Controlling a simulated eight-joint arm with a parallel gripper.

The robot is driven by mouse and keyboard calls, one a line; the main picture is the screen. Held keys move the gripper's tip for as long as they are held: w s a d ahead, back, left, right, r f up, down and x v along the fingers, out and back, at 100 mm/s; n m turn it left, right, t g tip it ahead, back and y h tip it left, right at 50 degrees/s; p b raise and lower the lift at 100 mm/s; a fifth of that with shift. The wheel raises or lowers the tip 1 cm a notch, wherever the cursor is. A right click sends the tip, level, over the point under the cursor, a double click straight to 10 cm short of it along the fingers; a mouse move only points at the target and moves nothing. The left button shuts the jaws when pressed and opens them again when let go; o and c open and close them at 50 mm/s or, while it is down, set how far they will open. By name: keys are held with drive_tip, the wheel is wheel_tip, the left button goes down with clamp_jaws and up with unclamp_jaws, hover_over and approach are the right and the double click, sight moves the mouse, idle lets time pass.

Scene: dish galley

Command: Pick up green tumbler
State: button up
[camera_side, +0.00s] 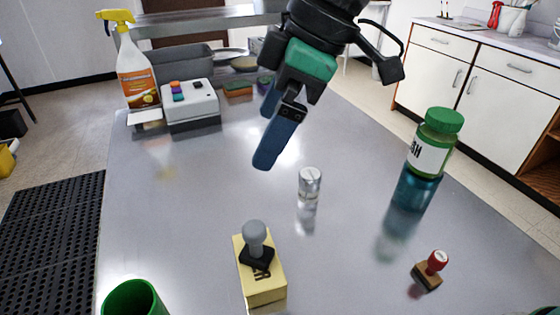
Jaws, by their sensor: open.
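A green tumbler (133,298) stands on the grey metal table at the lower left. The bottom edge of the picture cuts it off, so only its rim and upper part show. My gripper (268,135) has blue fingers and hangs above the table near the top middle. It is open, with nothing seen between its fingers. It is well behind the tumbler and to its right, apart from it.
A small metal cylinder (310,182), a red-handled stamp (430,270) and a green-lidded jar (432,145) above a blue cup (415,190) are farther right. A spray bottle (137,75) stands at the back left.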

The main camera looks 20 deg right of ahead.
drive_tip(key=s+d+f+m+t+h, duration=0.1)
drive_tip(key=d+f+m, duration=0.4)
drive_tip(key=d, duration=0.6)
drive_tip(key=s+d+f+m+t+h, duration=0.2)
drive_tip(key=d+f+m, duration=0.4)
drive_tip(key=d, duration=0.5)
drive_tip(key=shift+d+m+t+h, duration=0.2)
drive_tip(key=shift+m+t+h, duration=0.4)
drive_tip(key=shift+m+t, duration=0.45)
